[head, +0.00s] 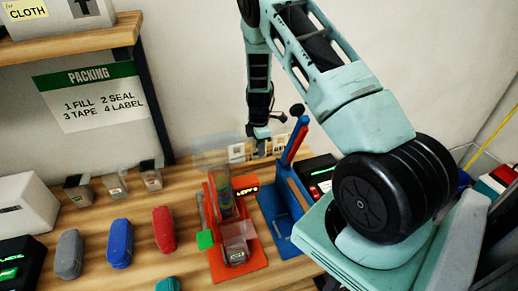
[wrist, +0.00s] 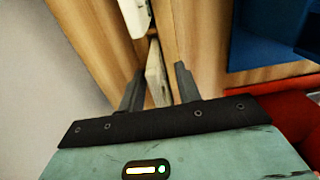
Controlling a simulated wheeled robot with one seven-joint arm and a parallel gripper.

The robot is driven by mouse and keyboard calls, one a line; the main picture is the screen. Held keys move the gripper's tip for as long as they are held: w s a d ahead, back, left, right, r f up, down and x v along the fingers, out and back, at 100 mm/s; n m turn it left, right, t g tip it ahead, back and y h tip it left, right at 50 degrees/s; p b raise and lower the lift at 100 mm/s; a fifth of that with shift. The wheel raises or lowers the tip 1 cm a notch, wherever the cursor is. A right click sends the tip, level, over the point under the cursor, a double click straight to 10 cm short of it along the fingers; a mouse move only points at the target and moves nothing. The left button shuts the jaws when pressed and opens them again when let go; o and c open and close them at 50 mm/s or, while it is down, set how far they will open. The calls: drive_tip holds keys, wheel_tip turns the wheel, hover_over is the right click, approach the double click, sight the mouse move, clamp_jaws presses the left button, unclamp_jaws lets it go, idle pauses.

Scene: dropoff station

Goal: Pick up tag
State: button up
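Small white tags stand at the back edge of the table by the wall. In the head view one tag (head: 236,152) is left of my gripper and another tag (head: 280,144) is right of it. My gripper (head: 260,148) points down between them. In the wrist view my gripper (wrist: 159,72) has its two fingers apart. A pale, narrow piece that looks like a tag (wrist: 156,72) shows edge-on between the fingers, with gaps on both sides. Another white piece (wrist: 134,16) shows beyond the fingertips. I cannot tell how deep the tag sits between the fingers.
A red-orange stand (head: 253,262) with a clear hopper and a blue stand (head: 283,244) are in front of my gripper. Red (head: 164,229), blue (head: 120,244) and grey (head: 69,254) cases lie left on the wooden table. The wall is close behind.

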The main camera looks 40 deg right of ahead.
drive_tip(key=shift+f, duration=0.9)
clamp_jaws()
drive_tip(key=shift+r, duration=0.15)
